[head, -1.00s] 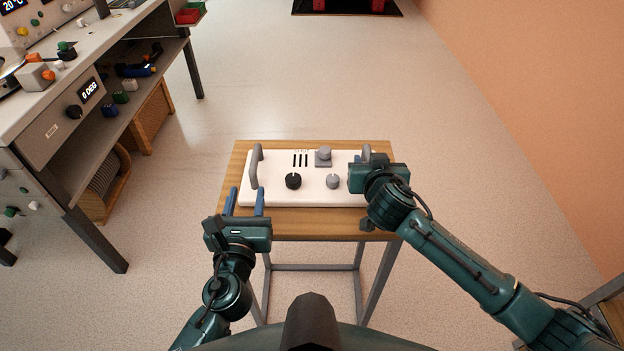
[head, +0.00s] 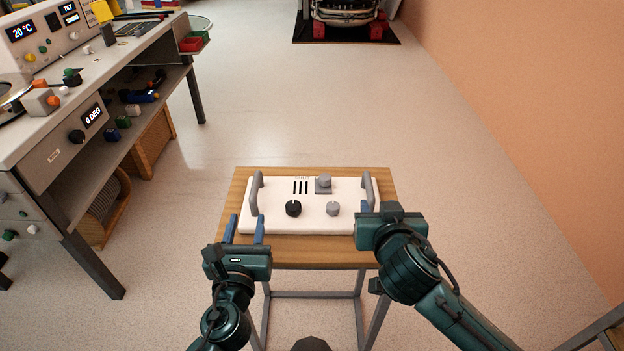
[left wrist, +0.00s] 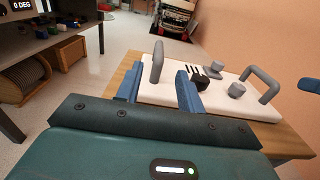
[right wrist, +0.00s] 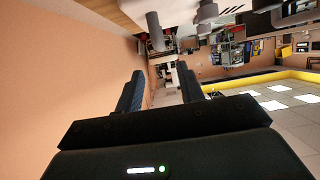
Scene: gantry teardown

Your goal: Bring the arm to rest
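A white panel (head: 270,220) with two grey handles, a left one (head: 257,194) and a right one (head: 369,190), lies on a small wooden table (head: 320,255). My left gripper (head: 245,229) is at the table's near left edge, apart from the left handle; its blue fingers stand apart and are empty in the left wrist view (left wrist: 158,88). My right gripper (head: 366,207) is near the panel's near right corner, its fingers partly hidden by its body in the head view. In the right wrist view (right wrist: 160,90) its fingers are spread, with nothing between them.
A workbench (head: 120,60) with displays, knobs and shelves stands at the left. An orange wall (head: 520,90) runs along the right. A dark mat (head: 345,38) holding a machine with red parts lies far ahead. The floor between is clear.

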